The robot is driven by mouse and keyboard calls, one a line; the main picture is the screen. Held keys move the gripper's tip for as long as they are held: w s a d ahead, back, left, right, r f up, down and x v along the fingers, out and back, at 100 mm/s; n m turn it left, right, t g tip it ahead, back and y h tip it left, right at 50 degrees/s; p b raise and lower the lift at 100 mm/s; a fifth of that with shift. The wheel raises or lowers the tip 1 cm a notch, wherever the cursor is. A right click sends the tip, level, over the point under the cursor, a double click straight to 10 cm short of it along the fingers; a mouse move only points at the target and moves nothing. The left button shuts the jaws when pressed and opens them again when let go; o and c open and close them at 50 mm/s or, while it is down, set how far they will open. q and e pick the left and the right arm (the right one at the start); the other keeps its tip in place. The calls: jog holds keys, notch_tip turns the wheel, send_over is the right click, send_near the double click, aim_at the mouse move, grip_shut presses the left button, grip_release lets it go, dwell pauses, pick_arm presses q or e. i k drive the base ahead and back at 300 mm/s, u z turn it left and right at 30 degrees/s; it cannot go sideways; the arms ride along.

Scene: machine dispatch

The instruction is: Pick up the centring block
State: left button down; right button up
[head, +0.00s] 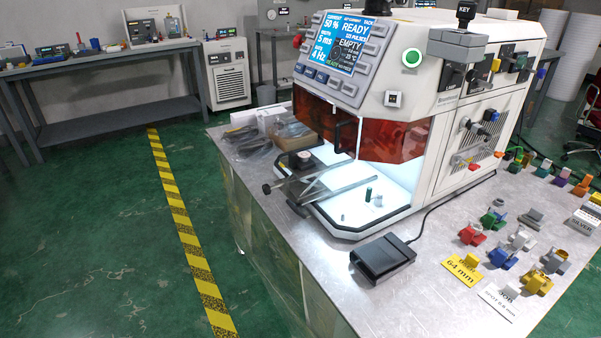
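Several small coloured parts lie on the right of the metal bench (300,270): a red one (472,235), a blue one (503,258), a green one (493,221), yellow ones including one (537,282), and grey ones (531,218) (521,241). I cannot tell which of these, if any, is the centring block. A small dark green post (368,195) stands on the lit white floor of the machine (385,100). Neither of my grippers is in view.
The machine's screen (352,42) reads READY and EMPTY. A black pedal (382,258) with a cable sits in front. A yellow 64 mm card (476,272) and a white card (510,301) lie right. Green floor with a striped line (180,220) is clear on the left.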

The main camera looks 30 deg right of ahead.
aim_at(303, 162)
jog(key=u, duration=0.45)
jog(key=i, duration=2.05)
jog(key=z, duration=2.7)
